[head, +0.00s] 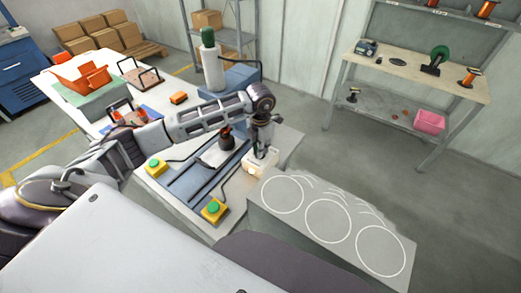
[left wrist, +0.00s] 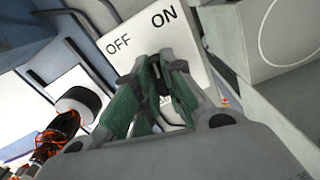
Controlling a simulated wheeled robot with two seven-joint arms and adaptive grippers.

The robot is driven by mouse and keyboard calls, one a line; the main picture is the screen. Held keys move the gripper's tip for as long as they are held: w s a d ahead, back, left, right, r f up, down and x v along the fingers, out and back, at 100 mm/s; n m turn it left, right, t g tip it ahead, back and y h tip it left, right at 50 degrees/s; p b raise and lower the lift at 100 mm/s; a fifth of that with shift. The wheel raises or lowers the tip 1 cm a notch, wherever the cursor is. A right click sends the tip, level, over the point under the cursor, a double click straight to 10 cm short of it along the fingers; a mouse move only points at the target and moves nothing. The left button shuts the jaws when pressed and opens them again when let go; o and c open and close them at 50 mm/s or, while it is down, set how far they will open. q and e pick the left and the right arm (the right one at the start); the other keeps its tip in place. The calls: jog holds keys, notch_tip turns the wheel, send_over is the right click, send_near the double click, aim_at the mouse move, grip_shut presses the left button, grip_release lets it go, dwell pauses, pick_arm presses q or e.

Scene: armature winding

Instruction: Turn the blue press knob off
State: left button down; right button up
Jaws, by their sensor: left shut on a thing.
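A pale switch box (head: 255,168) sits at the right end of the press bench, below my left gripper (head: 263,151). In the left wrist view the box face (left wrist: 140,33) carries the words OFF and ON. My left gripper's green-padded fingers (left wrist: 163,66) point at this face and are shut on the knob. The fingers hide nearly all of the knob; only a dark part shows between them, so its colour and its turn cannot be told. My right gripper is not in view.
A grey stand with white circles (head: 333,222) is close on the right. Open floor lies beyond.

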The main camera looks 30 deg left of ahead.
pick_arm(q)
jog(key=n, duration=0.3)
jog(key=shift+n+b, duration=0.3)
jog(key=shift+n, duration=2.3)
jog(key=shift+r+n, duration=0.1)
jog(key=shift+n, duration=0.5)
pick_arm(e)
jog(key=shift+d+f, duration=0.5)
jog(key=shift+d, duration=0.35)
pick_arm(q)
jog(key=shift+a, duration=0.1)
